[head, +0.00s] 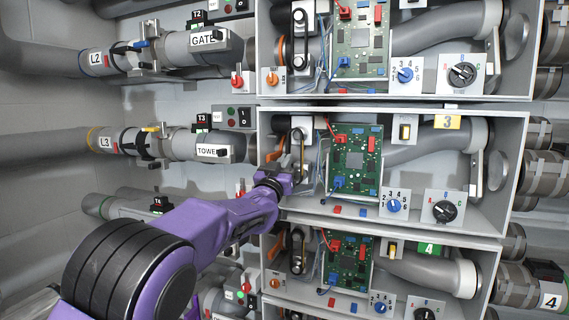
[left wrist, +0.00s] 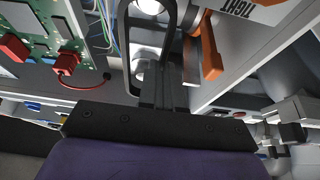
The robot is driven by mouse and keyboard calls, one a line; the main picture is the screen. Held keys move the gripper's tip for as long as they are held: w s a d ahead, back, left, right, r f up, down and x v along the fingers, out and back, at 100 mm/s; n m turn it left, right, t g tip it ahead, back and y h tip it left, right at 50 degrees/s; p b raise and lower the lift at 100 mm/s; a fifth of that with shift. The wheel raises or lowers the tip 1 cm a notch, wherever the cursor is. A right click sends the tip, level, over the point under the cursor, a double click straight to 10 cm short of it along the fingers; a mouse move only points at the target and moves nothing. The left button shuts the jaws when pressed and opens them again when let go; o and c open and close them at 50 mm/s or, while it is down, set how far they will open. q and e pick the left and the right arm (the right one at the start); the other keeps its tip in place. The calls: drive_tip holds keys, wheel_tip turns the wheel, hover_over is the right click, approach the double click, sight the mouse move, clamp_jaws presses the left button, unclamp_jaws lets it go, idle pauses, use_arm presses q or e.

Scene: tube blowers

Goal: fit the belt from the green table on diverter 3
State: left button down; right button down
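The opened diverter 3 cabinet (head: 420,205) is the middle one, marked with a yellow 3 label (head: 448,123). My left gripper (head: 287,172) reaches into its left side, at the pulleys. In the left wrist view the dark belt (left wrist: 127,50) forms a long loop around the upper pulley (left wrist: 150,6) and the lower pulley (left wrist: 139,72). The fingers of my left gripper (left wrist: 163,80) are close together on the belt's right run. How the belt sits in the lower pulley's groove is partly hidden. My right gripper is not in view.
An orange lever (left wrist: 208,50) beside a TIGHT mark stands close right of the fingers. A green circuit board (head: 350,160) with wires lies right of the pulleys. Similar cabinets stand above and below, the upper one with a belt (head: 290,45) on its pulleys.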

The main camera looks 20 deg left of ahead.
use_arm(q)
drive_tip(key=shift+w+p, duration=1.05)
drive_tip(key=shift+w, duration=0.05)
idle(0.8)
drive_tip(key=shift+w+p, duration=0.25)
drive_tip(key=shift+p, duration=0.05)
drive_tip(key=shift+w+r, duration=0.1)
drive_tip(key=shift+w, duration=0.1)
idle(0.9)
drive_tip(key=c, duration=1.2)
unclamp_jaws()
drive_tip(key=shift+c, duration=0.2)
